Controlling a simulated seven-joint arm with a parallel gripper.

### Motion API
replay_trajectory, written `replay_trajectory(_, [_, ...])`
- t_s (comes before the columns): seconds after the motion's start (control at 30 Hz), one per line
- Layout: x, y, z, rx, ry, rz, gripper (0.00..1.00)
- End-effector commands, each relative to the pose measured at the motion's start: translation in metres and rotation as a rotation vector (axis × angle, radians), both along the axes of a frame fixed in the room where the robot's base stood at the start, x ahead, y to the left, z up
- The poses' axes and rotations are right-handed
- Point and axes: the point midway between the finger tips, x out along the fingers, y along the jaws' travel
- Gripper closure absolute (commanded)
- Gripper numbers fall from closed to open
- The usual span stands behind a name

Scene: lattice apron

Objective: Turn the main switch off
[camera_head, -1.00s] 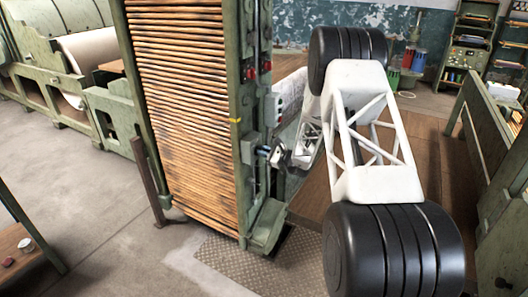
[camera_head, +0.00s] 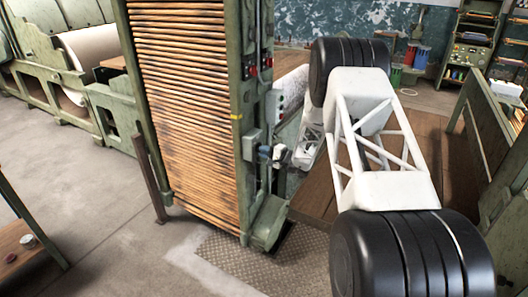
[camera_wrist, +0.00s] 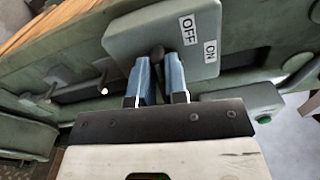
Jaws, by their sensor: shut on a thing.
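The main switch is a grey-green box (camera_wrist: 205,62) with white OFF and ON labels on its face, filling the upper middle of the wrist view. A dark handle (camera_wrist: 157,52) stands out from its face. My gripper (camera_wrist: 155,70) has its two blue fingers on either side of this handle and is shut on it. The fingers partly hide the handle, and I cannot tell which label it points to. In the head view the switch box (camera_head: 251,144) sits on the side of the tall green frame, with my gripper (camera_head: 266,152) against its right side.
A tall green frame (camera_head: 247,205) with stacked wooden slats stands left of my arm. Red buttons (camera_head: 252,70) sit higher on its side. Rods and fittings (camera_wrist: 75,88) lie left of the switch in the wrist view. A metal plate (camera_head: 235,255) covers the floor below.

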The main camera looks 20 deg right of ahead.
Motion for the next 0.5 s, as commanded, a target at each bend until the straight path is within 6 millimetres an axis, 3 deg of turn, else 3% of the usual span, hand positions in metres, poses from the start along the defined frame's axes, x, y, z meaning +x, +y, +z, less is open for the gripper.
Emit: replay_trajectory(0.5, [-0.0010,-0.0007,-0.0043,-0.108,-0.106,-0.001,1.00])
